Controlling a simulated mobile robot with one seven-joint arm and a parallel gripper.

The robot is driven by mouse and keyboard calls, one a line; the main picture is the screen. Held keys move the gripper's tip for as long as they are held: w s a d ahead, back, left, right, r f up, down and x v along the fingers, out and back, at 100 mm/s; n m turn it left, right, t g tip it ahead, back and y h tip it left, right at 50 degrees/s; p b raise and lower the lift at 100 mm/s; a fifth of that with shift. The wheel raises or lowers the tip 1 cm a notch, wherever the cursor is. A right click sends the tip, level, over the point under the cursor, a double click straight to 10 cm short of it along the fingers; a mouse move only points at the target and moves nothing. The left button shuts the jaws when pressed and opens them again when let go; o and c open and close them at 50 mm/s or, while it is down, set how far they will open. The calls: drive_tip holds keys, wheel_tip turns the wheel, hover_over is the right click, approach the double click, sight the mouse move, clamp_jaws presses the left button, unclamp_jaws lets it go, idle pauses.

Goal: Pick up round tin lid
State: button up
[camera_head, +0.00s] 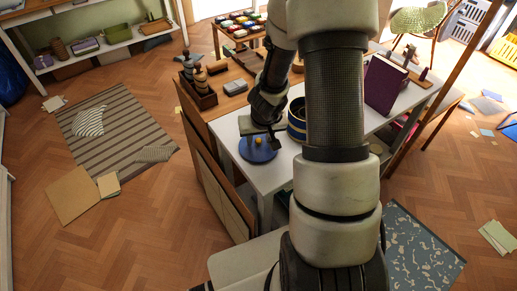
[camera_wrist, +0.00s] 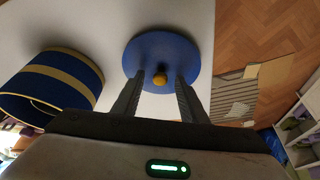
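I cannot tell how far the fingertips are above the lid. In the head view my gripper (camera_head: 265,139) is at the lid, partly hidden by my wrist.
A blue tin with yellow bands (camera_wrist: 60,85) stands beside the lid; in the head view my arm partly hides it (camera_head: 296,122). A dark wooden holder (camera_head: 199,93) stands behind on the table. A purple upright object (camera_head: 384,86) is at the right.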

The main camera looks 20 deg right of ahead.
drive_tip(key=shift+w+f, duration=0.1)
clamp_jaws()
idle(0.3)
